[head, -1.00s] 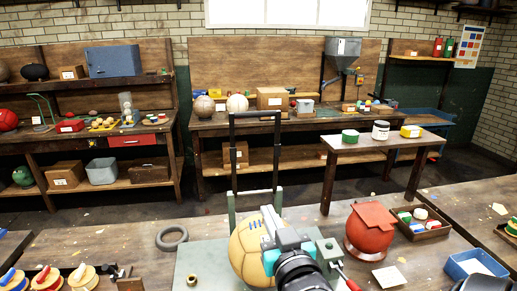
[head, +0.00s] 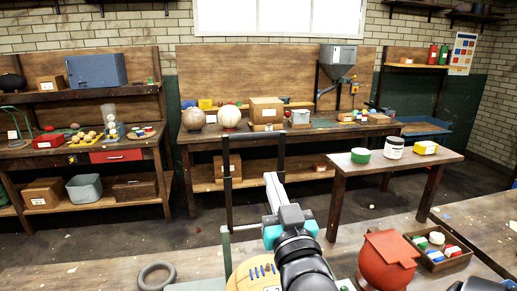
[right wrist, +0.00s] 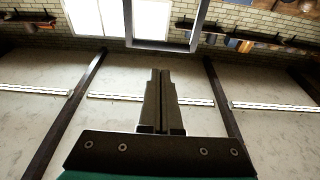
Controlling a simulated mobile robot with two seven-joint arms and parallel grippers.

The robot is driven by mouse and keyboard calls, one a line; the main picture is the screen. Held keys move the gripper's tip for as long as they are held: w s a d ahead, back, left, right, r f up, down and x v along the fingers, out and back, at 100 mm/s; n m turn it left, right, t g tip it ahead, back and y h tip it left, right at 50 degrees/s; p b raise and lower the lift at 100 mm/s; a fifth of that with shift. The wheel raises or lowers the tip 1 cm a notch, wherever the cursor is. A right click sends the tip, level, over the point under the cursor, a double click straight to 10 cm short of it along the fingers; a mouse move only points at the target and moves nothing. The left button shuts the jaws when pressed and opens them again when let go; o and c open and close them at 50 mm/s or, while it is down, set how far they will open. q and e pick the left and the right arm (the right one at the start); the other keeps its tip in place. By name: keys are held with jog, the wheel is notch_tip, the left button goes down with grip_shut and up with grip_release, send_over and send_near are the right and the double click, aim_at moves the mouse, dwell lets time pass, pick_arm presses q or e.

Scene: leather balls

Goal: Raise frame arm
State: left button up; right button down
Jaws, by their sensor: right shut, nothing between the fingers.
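The frame arm is a black upright U-shaped bar (head: 227,175) behind the yellow leather ball (head: 250,275), with a top crossbar and a pale lower stand. My right gripper (head: 269,183) points up and away, in front of the frame arm's right side in the head view. I cannot tell if they touch. In the right wrist view its two fingers (right wrist: 160,100) are closed together with nothing between them. Two bars at that view's top may be the frame arm, but I cannot tell. My left gripper is not in view.
A red ball-shaped object (head: 387,262) with a flat top and a tray of coloured pots (head: 437,249) stand to the right on the near bench. A dark ring (head: 156,276) lies at left. A side table (head: 347,168) stands behind. Open floor lies beyond the bench.

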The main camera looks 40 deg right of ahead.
aim_at(255, 139)
jog(key=p+x, duration=0.2)
jog(key=x, duration=0.9)
jog(key=shift+w+d+r+p, duration=0.1)
jog(key=shift+p, duration=0.25)
jog(key=shift+w+d+r, duration=0.1)
jog(key=shift+w+d, duration=0.15)
jog(key=shift+w, duration=0.2)
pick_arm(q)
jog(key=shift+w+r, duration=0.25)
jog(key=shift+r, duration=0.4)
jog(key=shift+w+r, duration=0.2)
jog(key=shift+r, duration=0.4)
pick_arm(e)
jog(key=shift+w, duration=0.1)
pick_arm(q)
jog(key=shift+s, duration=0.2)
